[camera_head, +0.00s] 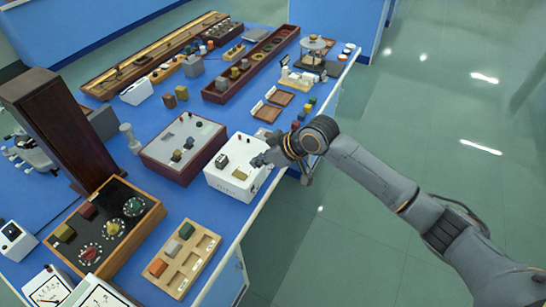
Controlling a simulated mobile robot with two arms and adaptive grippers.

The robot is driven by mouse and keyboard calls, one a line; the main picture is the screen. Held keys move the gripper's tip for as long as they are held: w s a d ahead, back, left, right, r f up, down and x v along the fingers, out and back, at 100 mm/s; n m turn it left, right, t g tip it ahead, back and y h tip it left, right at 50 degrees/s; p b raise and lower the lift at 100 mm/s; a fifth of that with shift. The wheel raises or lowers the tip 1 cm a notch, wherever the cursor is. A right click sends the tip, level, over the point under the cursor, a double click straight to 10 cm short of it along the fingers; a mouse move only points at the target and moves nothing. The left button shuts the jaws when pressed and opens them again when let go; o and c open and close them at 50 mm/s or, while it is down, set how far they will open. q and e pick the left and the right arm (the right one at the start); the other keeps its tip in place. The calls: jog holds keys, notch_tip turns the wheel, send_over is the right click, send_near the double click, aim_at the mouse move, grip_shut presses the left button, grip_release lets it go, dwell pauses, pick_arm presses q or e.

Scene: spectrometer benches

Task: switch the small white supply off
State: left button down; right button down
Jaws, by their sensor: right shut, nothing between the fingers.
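The small white supply (230,182) is a white box near the right edge of the blue bench, with a dark switch or terminal block on its top and small dark marks on its front. My right gripper (260,160) reaches in from the right and is at the box's upper right side. Its fingers are shut and empty. They are close over the top, and I cannot tell whether they touch it. The gripper hides that part of the top. My left gripper does not show.
A maroon-edged grey box (172,150) stands just left of the supply. A black dial panel (112,240) and a wooden tray of blocks (205,268) are nearer. A tall brown wooden piece (62,125) rises at left. Floor (370,240) is clear right of the bench.

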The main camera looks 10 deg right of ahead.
jog(key=v, duration=0.4)
jog(key=shift+s+d+b, duration=0.35)
jog(key=shift+d+b, duration=0.05)
